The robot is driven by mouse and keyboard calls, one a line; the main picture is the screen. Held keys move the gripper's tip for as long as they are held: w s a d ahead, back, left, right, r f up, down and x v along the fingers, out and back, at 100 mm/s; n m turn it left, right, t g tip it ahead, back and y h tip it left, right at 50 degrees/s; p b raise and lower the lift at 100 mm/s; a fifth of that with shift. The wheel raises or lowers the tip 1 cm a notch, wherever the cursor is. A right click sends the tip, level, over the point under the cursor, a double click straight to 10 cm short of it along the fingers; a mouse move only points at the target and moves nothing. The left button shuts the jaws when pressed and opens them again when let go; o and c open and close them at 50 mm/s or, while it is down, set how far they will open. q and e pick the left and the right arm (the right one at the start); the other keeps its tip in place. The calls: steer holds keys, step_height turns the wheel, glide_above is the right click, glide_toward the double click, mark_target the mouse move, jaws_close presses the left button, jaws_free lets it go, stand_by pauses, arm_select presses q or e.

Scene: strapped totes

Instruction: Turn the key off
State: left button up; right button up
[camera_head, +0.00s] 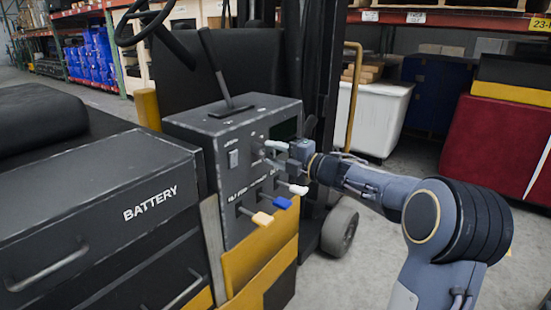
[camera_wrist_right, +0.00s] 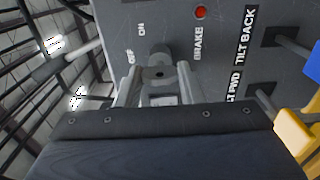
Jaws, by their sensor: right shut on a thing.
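The key (camera_wrist_right: 159,74) sits in its round switch on the grey control panel (camera_head: 230,185), beside the OFF and ON labels in the right wrist view. My right gripper (camera_wrist_right: 158,84) has one finger on each side of the key and is shut on it. In the head view my right gripper (camera_head: 280,152) is at the upper part of the panel face, and it hides the key. I cannot tell exactly which label the key points to. My left gripper is not in view.
Below my right gripper, levers with white (camera_head: 299,189), blue (camera_head: 283,203) and orange (camera_head: 262,219) knobs stick out of the panel. A red light (camera_wrist_right: 200,12) is near the BRAKE label. A black battery box (camera_head: 95,200) stands left, and a white bin (camera_head: 380,115) behind my right arm.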

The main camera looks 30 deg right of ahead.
stand_by(0.4)
steer(key=o, duration=1)
steer(key=v, duration=0.7)
steer(key=shift+s+d, duration=0.15)
steer(key=shift+s, duration=0.25)
